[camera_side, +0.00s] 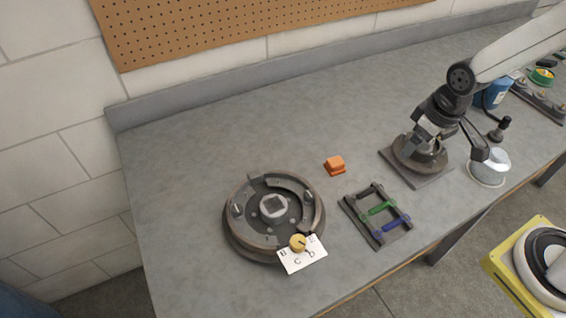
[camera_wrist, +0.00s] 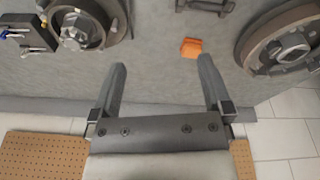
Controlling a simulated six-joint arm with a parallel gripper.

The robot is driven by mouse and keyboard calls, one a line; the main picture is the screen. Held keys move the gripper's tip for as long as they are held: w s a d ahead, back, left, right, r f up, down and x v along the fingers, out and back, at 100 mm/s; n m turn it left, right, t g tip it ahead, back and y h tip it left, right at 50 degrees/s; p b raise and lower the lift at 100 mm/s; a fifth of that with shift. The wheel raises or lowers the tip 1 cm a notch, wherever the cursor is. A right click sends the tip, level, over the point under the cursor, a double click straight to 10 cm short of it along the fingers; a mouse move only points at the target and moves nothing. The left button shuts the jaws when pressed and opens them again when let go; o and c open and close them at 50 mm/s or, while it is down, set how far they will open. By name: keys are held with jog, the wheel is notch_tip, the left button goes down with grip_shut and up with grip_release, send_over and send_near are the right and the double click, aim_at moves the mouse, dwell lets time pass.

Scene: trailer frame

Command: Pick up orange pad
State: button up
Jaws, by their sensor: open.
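The orange pad (camera_side: 335,165) is a small block lying on the grey bench, right of the round brake drum assembly (camera_side: 236,246) in the side view. In the wrist view, the orange pad (camera_wrist: 191,47) shows near the tip of the right-hand finger, between the two fingers' lines. My gripper (camera_wrist: 162,63) is open with nothing between its fingers. In the side view it is at the right, above the bench and well apart from the pad.
A dark rack (camera_side: 352,214) with green and blue bars stands just right of the pad. A hub on a square plate (camera_side: 441,175) and a pale round container (camera_side: 489,169) are near my gripper. A lettered white card (camera_side: 291,264) lies by the drum. Bench left of the drum is clear.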

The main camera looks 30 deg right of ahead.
jog(key=w+a+f+n+g, duration=0.1)
jog(key=w+a+f+n, duration=0.25)
jog(key=w+n, duration=0.45)
jog(key=n+g, duration=0.1)
jog(key=n, duration=0.5)
send_over(340, 160)
notch_tip(340, 160, down, 5)
jog(key=shift+w+r, duration=0.1)
jog(key=shift+f, duration=1.3)
jog(key=shift+f, duration=2.6)
